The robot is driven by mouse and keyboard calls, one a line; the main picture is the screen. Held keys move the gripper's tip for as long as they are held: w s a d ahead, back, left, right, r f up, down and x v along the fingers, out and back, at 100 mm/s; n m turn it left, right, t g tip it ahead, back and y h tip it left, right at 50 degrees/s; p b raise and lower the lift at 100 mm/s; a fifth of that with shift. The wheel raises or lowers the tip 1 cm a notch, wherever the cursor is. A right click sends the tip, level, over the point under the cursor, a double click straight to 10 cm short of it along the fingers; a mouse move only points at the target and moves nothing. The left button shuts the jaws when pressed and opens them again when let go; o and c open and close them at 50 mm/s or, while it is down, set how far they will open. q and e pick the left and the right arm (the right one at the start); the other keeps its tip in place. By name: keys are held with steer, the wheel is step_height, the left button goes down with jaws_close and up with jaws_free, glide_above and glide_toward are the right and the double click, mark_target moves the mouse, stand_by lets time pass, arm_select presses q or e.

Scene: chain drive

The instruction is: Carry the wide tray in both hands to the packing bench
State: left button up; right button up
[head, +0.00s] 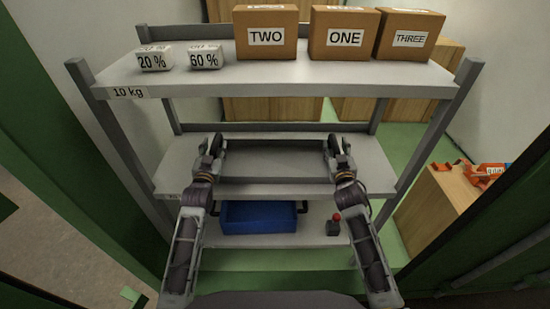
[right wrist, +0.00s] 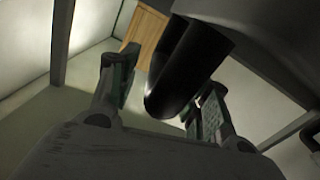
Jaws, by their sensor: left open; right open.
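The wide grey tray (head: 275,162) lies on the middle shelf of a grey rack, long side facing me. My left gripper (head: 216,146) is open at the tray's left end. My right gripper (head: 334,146) is open at its right end. In the right wrist view, a dark rounded bar (right wrist: 188,65), which looks like a tray handle, lies between the spread fingers of my right gripper (right wrist: 163,92). Whether the fingers touch it I cannot tell. The left handle is hidden by my left gripper. The packing bench cannot be made out.
The top shelf (head: 290,72) holds white blocks (head: 205,57) and cardboard boxes (head: 266,35). A blue bin (head: 258,217) and a small red-knobbed device (head: 334,224) stand on the lower shelf. Rack posts (head: 125,145) flank my arms. Orange items (head: 485,172) lie on a wooden box at right.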

arm_select(q)
steer(key=shift+w, duration=1.15)
arm_select(e)
steer(key=shift+w, duration=1.15)
arm_select(q)
steer(key=shift+c, duration=0.2)
arm_select(e)
steer(key=shift+c, duration=0.2)
arm_select(q)
jaws_close()
arm_select(e)
jaws_close()
steer(key=shift+r, duration=0.1)
